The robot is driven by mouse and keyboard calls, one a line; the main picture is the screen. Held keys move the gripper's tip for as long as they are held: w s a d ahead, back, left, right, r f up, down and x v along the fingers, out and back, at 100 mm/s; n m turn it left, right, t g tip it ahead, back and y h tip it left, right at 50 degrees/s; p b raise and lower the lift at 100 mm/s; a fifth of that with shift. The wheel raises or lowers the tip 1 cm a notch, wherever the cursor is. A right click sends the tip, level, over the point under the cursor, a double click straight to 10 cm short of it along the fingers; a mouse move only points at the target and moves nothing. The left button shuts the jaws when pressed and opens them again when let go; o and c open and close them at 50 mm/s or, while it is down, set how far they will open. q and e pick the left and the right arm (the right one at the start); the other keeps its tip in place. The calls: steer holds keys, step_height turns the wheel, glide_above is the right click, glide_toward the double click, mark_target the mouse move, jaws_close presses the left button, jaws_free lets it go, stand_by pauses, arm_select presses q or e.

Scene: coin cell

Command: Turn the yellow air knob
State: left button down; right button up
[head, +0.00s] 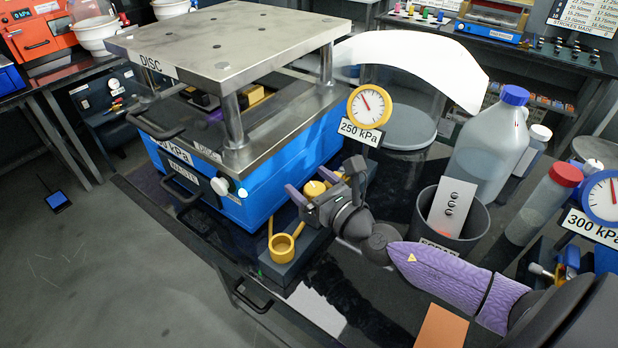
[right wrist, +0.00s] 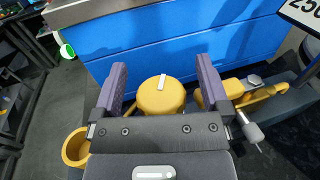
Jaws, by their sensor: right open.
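The yellow air knob (head: 315,188) is a round yellow cap with a white mark on top, at the front right of the blue press (head: 235,195). In the right wrist view the knob (right wrist: 160,98) sits between the two purple fingers of my right gripper (right wrist: 162,75). A gap shows on each side of it, so the fingers do not touch it. In the head view my right gripper (head: 305,194) is open around the knob, its arm coming in from the right. My left gripper is not in view.
A yellow ring holder (head: 282,246) stands just in front of the knob. A gauge (head: 369,107) marked 250 kPa rises behind it. A dark bin (head: 452,215) and a large jug (head: 490,140) stand to the right. Black bench top (head: 400,285) is partly clear in front.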

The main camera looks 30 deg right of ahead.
steer(key=shift+w, duration=0.35)
